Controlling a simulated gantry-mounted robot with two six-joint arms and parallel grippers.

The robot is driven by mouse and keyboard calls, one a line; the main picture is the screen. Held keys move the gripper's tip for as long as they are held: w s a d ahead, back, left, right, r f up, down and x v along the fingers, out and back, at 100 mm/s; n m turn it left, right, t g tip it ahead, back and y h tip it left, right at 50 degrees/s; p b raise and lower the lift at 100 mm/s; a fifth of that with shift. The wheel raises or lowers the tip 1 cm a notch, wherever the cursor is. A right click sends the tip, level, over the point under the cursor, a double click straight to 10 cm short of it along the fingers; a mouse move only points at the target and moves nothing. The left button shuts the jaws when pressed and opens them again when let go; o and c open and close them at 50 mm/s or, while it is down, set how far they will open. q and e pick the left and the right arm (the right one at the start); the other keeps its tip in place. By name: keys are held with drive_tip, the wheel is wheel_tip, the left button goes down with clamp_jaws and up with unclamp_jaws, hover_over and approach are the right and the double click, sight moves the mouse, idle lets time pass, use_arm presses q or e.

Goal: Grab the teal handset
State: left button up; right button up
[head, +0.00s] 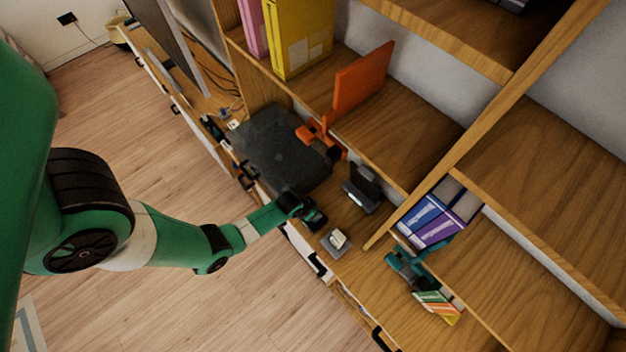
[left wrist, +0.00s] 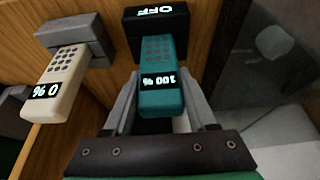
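The teal handset (left wrist: 158,85) shows "100 %" on its display and stands in a black base (left wrist: 155,20) that reads "OFF". My left gripper (left wrist: 162,92) is open, with one finger on each side of the handset. The gaps to the fingers look small, and contact cannot be made out. In the head view my left gripper (head: 308,212) is over the shelf's front edge, and it mostly hides the handset.
A white handset (left wrist: 64,78) showing "0 %" sits in a grey base (left wrist: 75,38) beside the teal one. A dark flat box (head: 280,150), a dark stand (head: 362,190) and an orange bookend (head: 360,90) are nearby. Books (head: 435,215) stand to the right.

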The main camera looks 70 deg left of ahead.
use_arm(q)
clamp_jaws()
wheel_tip(320, 180, up, 4)
drive_tip(key=shift+f+p, duration=0.1)
drive_tip(key=shift+p, duration=0.85)
drive_tip(key=s+d+r+p, duration=0.3)
drive_tip(key=s+r, duration=0.1)
drive_tip(key=s, duration=0.2)
drive_tip(key=s+d+r+p, duration=0.3)
drive_tip(key=s+r, duration=0.2)
drive_tip(key=s, duration=0.1)
drive_tip(key=shift+s, duration=0.35)
